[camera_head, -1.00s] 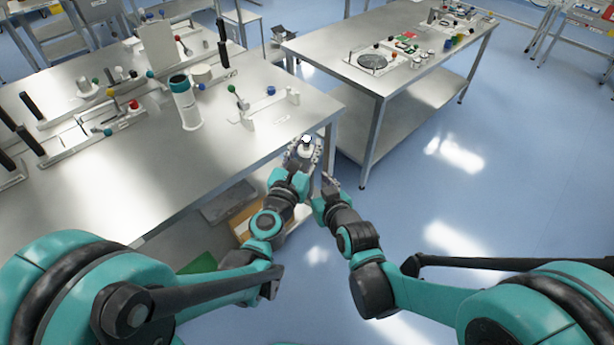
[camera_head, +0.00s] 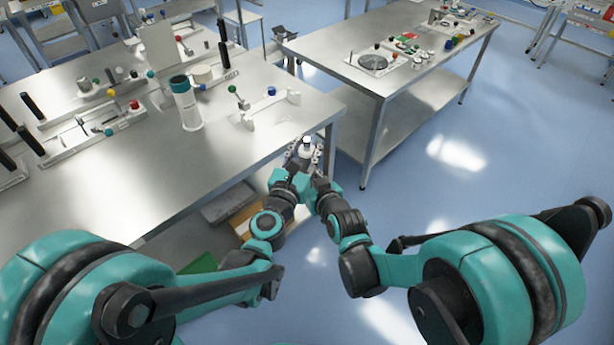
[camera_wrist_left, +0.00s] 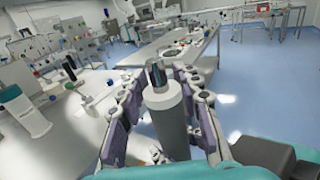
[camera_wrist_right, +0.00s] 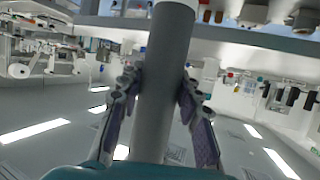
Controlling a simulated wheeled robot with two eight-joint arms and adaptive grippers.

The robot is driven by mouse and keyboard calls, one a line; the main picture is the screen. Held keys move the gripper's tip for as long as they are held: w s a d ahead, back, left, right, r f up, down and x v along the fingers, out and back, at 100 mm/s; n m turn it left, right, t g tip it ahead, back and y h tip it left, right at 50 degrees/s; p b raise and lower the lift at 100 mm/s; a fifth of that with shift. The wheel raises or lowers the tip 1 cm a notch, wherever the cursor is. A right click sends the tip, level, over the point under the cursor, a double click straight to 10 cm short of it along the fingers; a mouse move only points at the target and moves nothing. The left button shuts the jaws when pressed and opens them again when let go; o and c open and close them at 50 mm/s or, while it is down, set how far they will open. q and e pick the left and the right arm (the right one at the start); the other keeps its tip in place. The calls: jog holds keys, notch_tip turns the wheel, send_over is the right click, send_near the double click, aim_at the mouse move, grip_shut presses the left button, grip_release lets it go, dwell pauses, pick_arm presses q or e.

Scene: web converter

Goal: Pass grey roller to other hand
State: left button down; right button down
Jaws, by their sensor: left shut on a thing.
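The grey roller (camera_head: 306,146) stands in front of me, just off the front corner of the left table, with a dark and light top end. My left gripper (camera_head: 299,158) is shut on it. In the left wrist view, the roller (camera_wrist_left: 169,118) rises between the left fingers. My right gripper (camera_head: 317,160) is beside the left one, close together. In the right wrist view, the roller (camera_wrist_right: 163,75) runs between the right fingers (camera_wrist_right: 160,85). The fingertips lie very near its sides; I cannot tell if they touch. In the head view, the grippers partly hide each other and the roller's lower part.
The left metal table (camera_head: 120,190) holds a white bottle with a teal lid (camera_head: 186,105), black rods and white brackets (camera_head: 262,108). A second metal table (camera_head: 345,75) stands at the back right. Boxes (camera_head: 229,203) lie below the left table. Blue floor (camera_head: 480,190) is clear on the right.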

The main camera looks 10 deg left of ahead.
pick_arm(q)
jog(key=c, duration=1)
grip_release()
jog(key=s+a+f+m+g+y, duration=0.1)
jog(key=s+a+f+m+g, duration=0.1)
jog(key=s+m, duration=0.5)
jog(key=s+a+f+m+g+y, duration=0.1)
jog(key=s+a+f+m+g, duration=0.2)
jog(key=m, duration=1.2)
jog(key=s+a+f+m+g+y, duration=0.1)
jog(key=s+a+f+m+g, duration=0.2)
jog(key=s+m, duration=0.8)
jog(key=shift+a+m+g+y, duration=0.35)
jog(key=shift+a+g, duration=0.95)
jog(key=shift+a, duration=0.5)
